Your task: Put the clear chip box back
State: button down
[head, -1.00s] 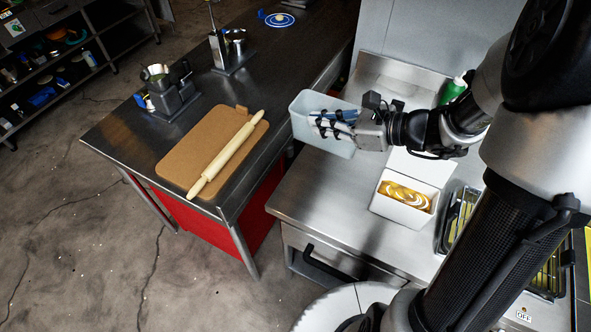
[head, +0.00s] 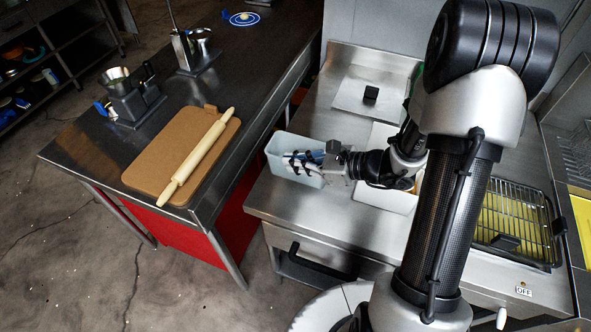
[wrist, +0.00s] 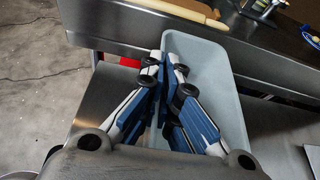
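The clear chip box (head: 275,150), a pale translucent bin with an open top, is at the left end of the steel counter (head: 320,215). My gripper (head: 300,164) is at the box, with its blue-padded fingers closed together on it. In the wrist view the box (wrist: 228,85) extends beyond and to the right of my gripper (wrist: 172,75). The fingers overlap its opening, and which wall they pinch is partly hidden. I cannot tell whether the box bottom touches the counter.
A white container (head: 390,201) sits close to the right, partly behind my arm. A wire rack (head: 520,215) lies farther right. A dark table (head: 85,140) at left holds a board and a rolling pin (head: 195,158).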

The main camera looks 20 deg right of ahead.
jog(key=shift+f, duration=1.15)
jog(key=shift+f+b, duration=0.2)
jog(key=shift+b, duration=0.2)
jog(key=c, duration=1.8)
grip_release()
